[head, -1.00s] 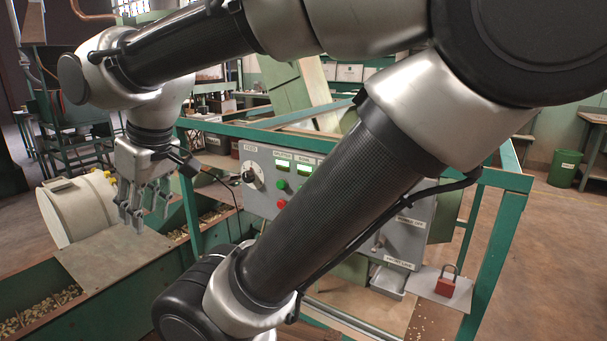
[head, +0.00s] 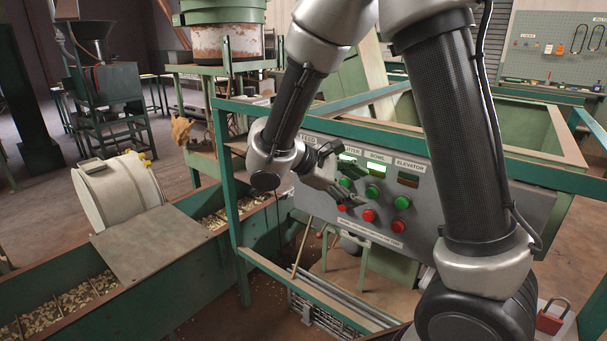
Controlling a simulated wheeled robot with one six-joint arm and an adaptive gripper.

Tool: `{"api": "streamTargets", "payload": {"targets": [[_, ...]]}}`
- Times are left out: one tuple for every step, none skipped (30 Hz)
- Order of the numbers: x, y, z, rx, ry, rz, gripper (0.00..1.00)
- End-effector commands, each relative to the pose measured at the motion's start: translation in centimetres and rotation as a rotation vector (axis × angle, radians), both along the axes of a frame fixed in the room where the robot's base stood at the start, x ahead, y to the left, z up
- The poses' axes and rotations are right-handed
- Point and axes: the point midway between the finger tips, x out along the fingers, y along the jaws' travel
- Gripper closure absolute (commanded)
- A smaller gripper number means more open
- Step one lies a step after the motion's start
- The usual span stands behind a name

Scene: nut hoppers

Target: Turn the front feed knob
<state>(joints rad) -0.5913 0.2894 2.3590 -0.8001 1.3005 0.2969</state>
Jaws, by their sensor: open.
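The grey control panel (head: 443,205) stands in a green frame at centre. It carries the labels FEED, BOWL and ELEVATOR, with green and red buttons below. The feed knob is hidden now, behind my wrist and gripper at the panel's left end, below the partly covered FEED label (head: 307,139). My gripper (head: 338,174) is open, in front of the panel's left part, with its fingers pointing right near the leftmost buttons. I cannot tell whether it touches the panel or the knob.
The green frame's top rail (head: 400,146) runs just above the panel. A trough of nuts (head: 70,305) and a white drum (head: 120,192) lie at left. A red padlock (head: 552,317) is at lower right. My own arm covers much of the right side.

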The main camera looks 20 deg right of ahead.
Motion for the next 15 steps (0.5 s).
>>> {"api": "streamTargets", "payload": {"targets": [[2.1, 1.5, -0.5, -0.106, -0.006, 0.080, 0.42], [3.5, 2.4, -0.6, -0.167, -0.022, 0.127, 0.42], [5.1, 3.8, -0.7, -0.241, -0.047, 0.193, 0.42], [6.3, 4.9, -0.9, -0.292, -0.067, 0.242, 0.42], [7.4, 6.2, -1.2, -0.338, -0.089, 0.291, 0.42], [8.6, 7.8, -1.5, -0.391, -0.119, 0.354, 0.42], [9.4, 9.0, -1.8, -0.425, -0.140, 0.397, 0.42], [10.0, 10.2, -2.1, -0.454, -0.160, 0.437, 0.42], [10.7, 11.4, -2.5, -0.484, -0.185, 0.482, 0.42], [11.1, 12.3, -2.7, -0.503, -0.200, 0.510, 0.42], [11.4, 13.0, -2.9, -0.516, -0.215, 0.535, 0.42], [11.7, 13.7, -3.1, -0.530, -0.229, 0.560, 0.42], [11.9, 14.1, -3.2, -0.537, -0.237, 0.572, 0.42], [12.1, 14.2, -3.3, -0.541, -0.244, 0.582, 0.42], [12.4, 14.2, -3.4, -0.545, -0.248, 0.588, 0.42]]}}
